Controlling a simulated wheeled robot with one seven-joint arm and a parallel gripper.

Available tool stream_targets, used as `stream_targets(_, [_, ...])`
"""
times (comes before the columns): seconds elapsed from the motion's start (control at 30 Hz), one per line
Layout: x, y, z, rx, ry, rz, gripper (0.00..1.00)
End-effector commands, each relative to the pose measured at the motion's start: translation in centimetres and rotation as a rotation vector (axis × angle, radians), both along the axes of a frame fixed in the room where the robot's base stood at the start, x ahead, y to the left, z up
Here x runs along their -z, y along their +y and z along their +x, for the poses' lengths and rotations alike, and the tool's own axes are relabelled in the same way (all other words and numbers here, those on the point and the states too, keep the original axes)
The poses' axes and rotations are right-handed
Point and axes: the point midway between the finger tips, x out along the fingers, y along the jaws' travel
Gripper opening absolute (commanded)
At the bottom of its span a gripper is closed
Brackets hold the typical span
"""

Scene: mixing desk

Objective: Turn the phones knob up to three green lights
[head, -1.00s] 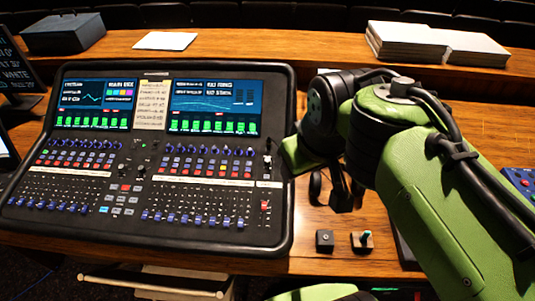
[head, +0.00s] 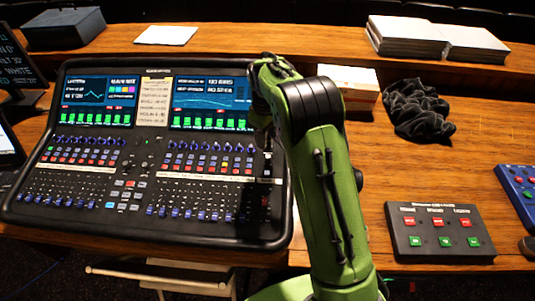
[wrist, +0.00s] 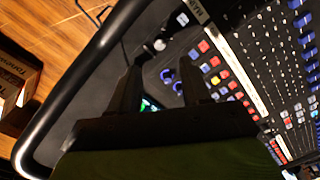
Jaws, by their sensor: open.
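The mixing desk (head: 150,215) is at the left in the head view, with lit screens, rows of knobs and faders. My arm's end is over its right edge, and my gripper is mostly hidden there. In the wrist view my gripper (wrist: 160,66) is open and empty, its dark fingers over the desk's panel. A small pale round knob (wrist: 160,44) stands just beyond the fingertips, with a darker one (wrist: 146,57) close beside it. No label is readable, so I cannot tell which is the phones knob. No row of green level lights beside them can be made out.
A grey button box (head: 440,250) and a blue box (head: 520,190) lie at the right. A black cloth (head: 418,110) and a small carton (head: 352,82) lie behind. Paper stacks (head: 405,38) are on the back ledge. Wood between the arm and cloth is clear.

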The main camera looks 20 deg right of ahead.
Motion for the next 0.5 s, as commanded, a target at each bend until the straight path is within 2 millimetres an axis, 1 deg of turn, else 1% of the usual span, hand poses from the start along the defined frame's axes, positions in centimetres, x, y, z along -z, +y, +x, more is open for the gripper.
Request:
stream_targets(0.03, [1.5, -0.1, -0.1, 0.000, 0.005, 0.000, 0.48])
stream_targets(0.1, [3.2, -0.1, 0.0, 0.001, 0.005, 0.000, 0.48])
stream_targets(0.23, [6.1, -0.2, 0.1, 0.001, 0.003, 0.000, 0.48])
stream_targets(0.37, [7.9, -0.3, 0.2, 0.002, 0.001, 0.000, 0.48])
stream_targets(0.5, [8.4, -0.3, 0.2, 0.002, -0.002, 0.000, 0.48])
